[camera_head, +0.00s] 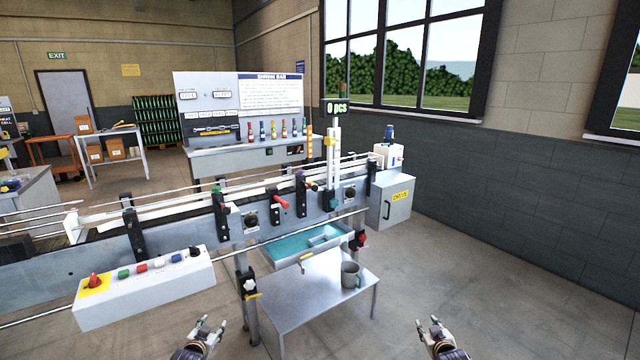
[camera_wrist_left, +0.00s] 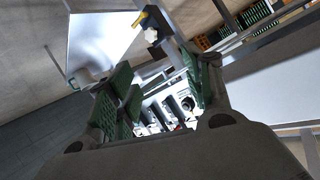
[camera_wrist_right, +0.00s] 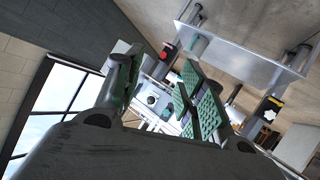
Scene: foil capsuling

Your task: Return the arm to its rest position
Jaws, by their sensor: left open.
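My left gripper (camera_head: 211,325) is low in the head view, in front of the conveyor frame and left of the small table. Its fingers are spread and empty, and its green finger pads (camera_wrist_left: 160,95) stand apart in the left wrist view. My right gripper (camera_head: 433,324) is low at the right, over bare floor, right of the small table. Its fingers are apart and empty; the green pads also show in the right wrist view (camera_wrist_right: 160,95). Neither gripper touches anything.
The conveyor line with a control box (camera_head: 146,285) runs across the front. A small metal table (camera_head: 300,312) with a grey mug (camera_head: 350,275) stands between my grippers. A teal tray (camera_head: 290,248) is above it. Floor at the right is clear.

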